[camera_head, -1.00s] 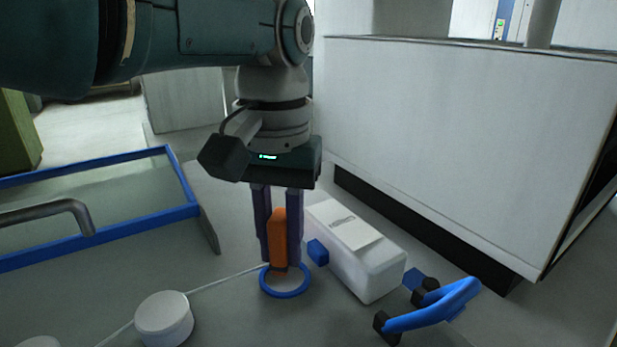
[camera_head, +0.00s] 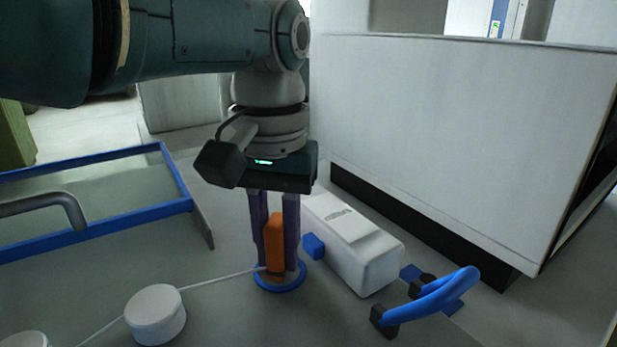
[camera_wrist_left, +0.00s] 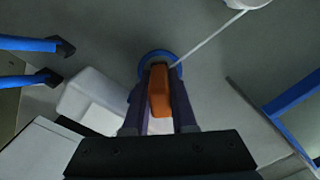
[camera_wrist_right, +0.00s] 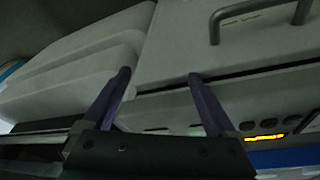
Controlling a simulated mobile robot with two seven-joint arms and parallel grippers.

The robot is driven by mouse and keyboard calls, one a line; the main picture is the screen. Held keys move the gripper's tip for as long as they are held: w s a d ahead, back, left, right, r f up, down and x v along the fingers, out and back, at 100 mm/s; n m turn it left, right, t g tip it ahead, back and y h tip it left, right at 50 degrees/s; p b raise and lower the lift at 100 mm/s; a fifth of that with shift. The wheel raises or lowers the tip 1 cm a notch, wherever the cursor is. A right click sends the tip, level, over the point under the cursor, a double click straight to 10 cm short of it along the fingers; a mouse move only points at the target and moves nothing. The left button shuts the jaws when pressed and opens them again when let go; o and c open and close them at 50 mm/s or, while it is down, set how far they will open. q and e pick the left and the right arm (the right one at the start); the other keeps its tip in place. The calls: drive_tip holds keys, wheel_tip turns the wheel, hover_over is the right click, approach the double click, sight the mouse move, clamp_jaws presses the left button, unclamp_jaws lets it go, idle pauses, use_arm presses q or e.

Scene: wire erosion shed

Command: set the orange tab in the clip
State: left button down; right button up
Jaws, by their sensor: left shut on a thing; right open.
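The orange tab (camera_head: 275,243) stands upright between the purple fingers of my left gripper (camera_head: 277,268), which is shut on it. It also shows in the left wrist view (camera_wrist_left: 159,92). Its lower end is at a blue ring (camera_head: 280,289) on the grey surface, which also shows in the left wrist view (camera_wrist_left: 146,60). The fingers hide part of the ring, and I cannot tell whether the tab touches anything inside it. No separate clip can be made out. My right gripper (camera_wrist_right: 158,75) is open and empty in the right wrist view.
A thin pale cord (camera_head: 220,279) runs from the ring area to a white round puck (camera_head: 155,314). A white box (camera_head: 352,245) stands close right of the ring, with a blue curved handle (camera_head: 436,298) beyond. A blue-framed panel (camera_head: 110,232) lies left.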

use_arm(q)
drive_tip(key=c, duration=0.7)
unclamp_jaws()
drive_tip(key=shift+o, duration=0.2)
drive_tip(key=shift+r, duration=0.1)
